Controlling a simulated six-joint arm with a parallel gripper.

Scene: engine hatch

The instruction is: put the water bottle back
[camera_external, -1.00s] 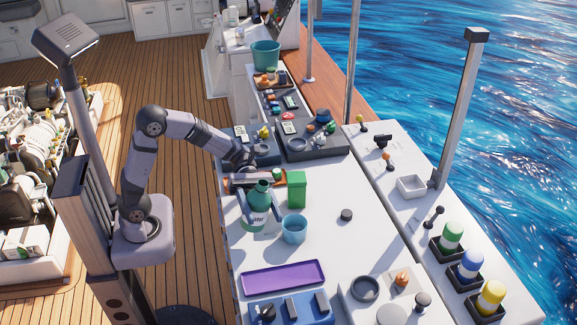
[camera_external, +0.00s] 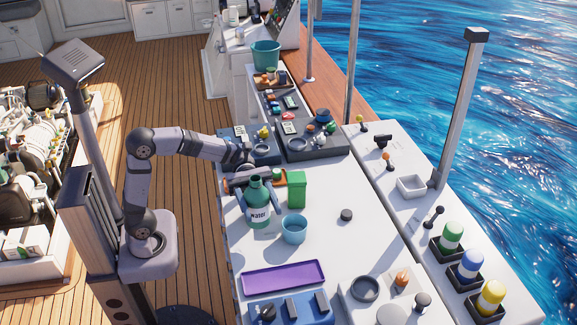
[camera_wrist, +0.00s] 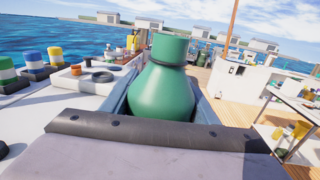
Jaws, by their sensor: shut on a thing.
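The water bottle (camera_external: 258,209) is green with a white label reading "Water". In the external view it is upright at the left side of the white counter (camera_external: 325,240), left of a light-blue cup. My gripper (camera_external: 257,203) is shut on the bottle, with its blue-grey fingers on either side of the body. In the wrist view the bottle's neck and shoulder (camera_wrist: 165,90) fill the middle, and its lower part is hidden by the gripper's dark edge. I cannot tell whether the bottle's base touches the counter.
The light-blue cup (camera_external: 294,229) stands close right of the bottle, and a green box (camera_external: 297,190) stands behind it. A purple tray (camera_external: 284,276) lies in front. A small black knob (camera_external: 346,215) is further right. The counter between the cup and the knob is clear.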

